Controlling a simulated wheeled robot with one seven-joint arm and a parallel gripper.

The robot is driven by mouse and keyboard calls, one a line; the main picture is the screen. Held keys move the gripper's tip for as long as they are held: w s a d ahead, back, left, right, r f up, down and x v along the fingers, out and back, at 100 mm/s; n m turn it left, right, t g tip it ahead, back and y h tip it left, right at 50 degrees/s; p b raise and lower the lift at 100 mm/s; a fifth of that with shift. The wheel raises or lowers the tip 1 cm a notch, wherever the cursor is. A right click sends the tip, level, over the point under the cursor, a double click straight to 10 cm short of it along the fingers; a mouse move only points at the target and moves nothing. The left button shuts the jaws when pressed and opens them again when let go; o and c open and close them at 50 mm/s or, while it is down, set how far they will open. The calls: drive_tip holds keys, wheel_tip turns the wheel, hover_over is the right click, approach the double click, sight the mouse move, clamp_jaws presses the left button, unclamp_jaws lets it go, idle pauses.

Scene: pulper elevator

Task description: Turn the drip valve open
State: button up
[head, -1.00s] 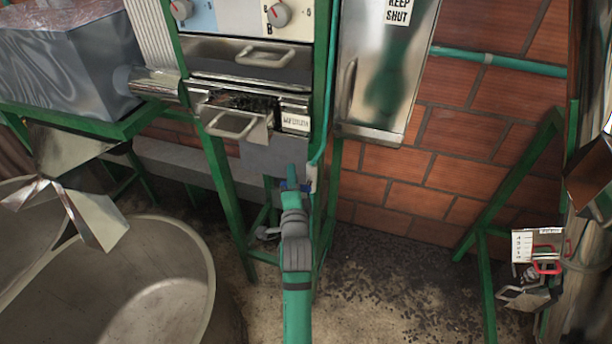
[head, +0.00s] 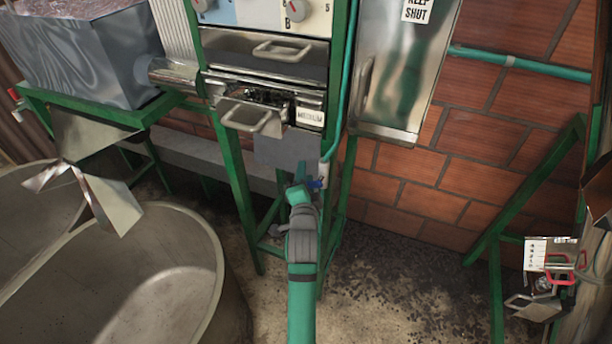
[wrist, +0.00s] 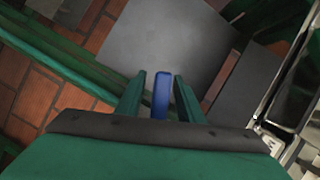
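The drip valve shows as a small blue handle (head: 317,183) at the lower end of the thin teal pipe, beside the green stand leg below the machine. My gripper (head: 300,188) is at the handle, just left of its visible part, and covers some of it. In the wrist view the blue handle (wrist: 161,95) stands upright between the two fingers of my gripper (wrist: 160,78). A narrow gap shows on each side of it, so the fingers look open around it. The valve body is hidden in the wrist view.
Green stand legs (head: 240,205) are close on both sides of my arm. A metal drawer (head: 255,115) and a grey plate (head: 285,150) are above. A large round tub (head: 225,290) stands at left. A steel cabinet (head: 405,75) and brick wall (head: 430,180) are at right.

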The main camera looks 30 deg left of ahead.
drive_tip(key=shift+s+d, duration=0.1)
drive_tip(key=v, duration=1)
drive_tip(key=shift+s, duration=0.25)
drive_tip(key=shift+d, duration=0.15)
drive_tip(key=shift+c, duration=0.3)
drive_tip(key=shift+r, duration=0.1)
drive_tip(key=c, duration=0.5)
drive_tip(key=a+n, duration=0.1)
drive_tip(key=n, duration=0.1)
drive_tip(key=s+a+r+n+h, duration=0.1)
drive_tip(key=a+n, duration=0.1)
drive_tip(key=a+n+h, duration=0.1)
drive_tip(key=a+n, duration=0.1)
drive_tip(key=n, duration=0.1)
drive_tip(key=shift+s+r, duration=0.4)
clamp_jaws()
drive_tip(key=s+r+n+t+h, duration=0.1)
drive_tip(key=s+r+n+h, duration=0.4)
drive_tip(key=r+n, duration=0.1)
drive_tip(key=w+f, duration=0.6)
drive_tip(key=w, duration=0.3)
drive_tip(key=shift+w+d, duration=0.25)
